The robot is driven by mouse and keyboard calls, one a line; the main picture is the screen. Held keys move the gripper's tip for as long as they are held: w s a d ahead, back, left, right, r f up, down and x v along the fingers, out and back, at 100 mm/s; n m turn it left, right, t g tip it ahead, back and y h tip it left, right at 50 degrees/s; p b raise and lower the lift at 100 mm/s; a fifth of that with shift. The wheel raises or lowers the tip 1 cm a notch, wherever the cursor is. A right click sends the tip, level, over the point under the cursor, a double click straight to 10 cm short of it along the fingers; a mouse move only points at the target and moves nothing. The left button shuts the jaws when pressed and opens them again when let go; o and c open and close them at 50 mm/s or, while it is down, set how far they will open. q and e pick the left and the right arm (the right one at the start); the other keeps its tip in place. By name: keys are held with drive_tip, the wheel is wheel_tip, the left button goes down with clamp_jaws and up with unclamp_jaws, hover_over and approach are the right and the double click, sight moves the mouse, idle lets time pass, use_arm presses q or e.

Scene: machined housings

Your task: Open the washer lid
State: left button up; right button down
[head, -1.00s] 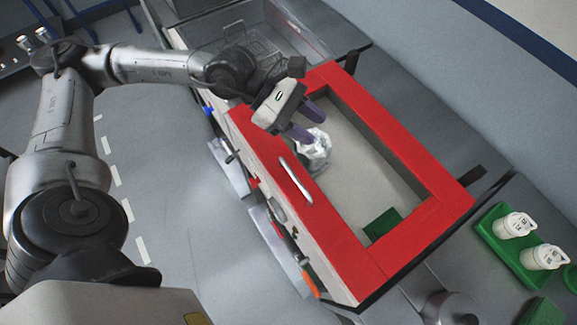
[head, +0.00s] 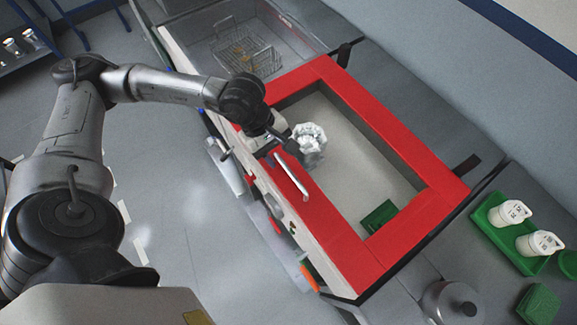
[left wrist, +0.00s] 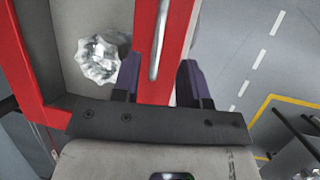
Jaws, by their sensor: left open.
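The washer (head: 320,235) has a red rectangular lid frame (head: 335,238) lying flat on top, around a pale window or opening; I cannot tell if there is a pane. A slim silver handle (head: 291,176) runs along the frame's near-left side. It also shows in the left wrist view (left wrist: 158,45). My left gripper (left wrist: 160,80) is open and empty above that side. Its dark purple fingers lie on either side of the red strip, with the handle ahead between them. In the head view the arm hides most of the fingers. My right gripper is not in view.
A silvery machined housing (head: 308,146) shows within the frame, close to the gripper. A green block (head: 379,216) lies at its lower end. A basin with a wire basket (head: 248,57) adjoins behind. A green tray (head: 486,222) with white bottles (head: 510,213) stands at right.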

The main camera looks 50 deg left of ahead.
sight(290, 173)
use_arm(q)
drive_tip(key=shift+x, duration=3.45)
clamp_jaws()
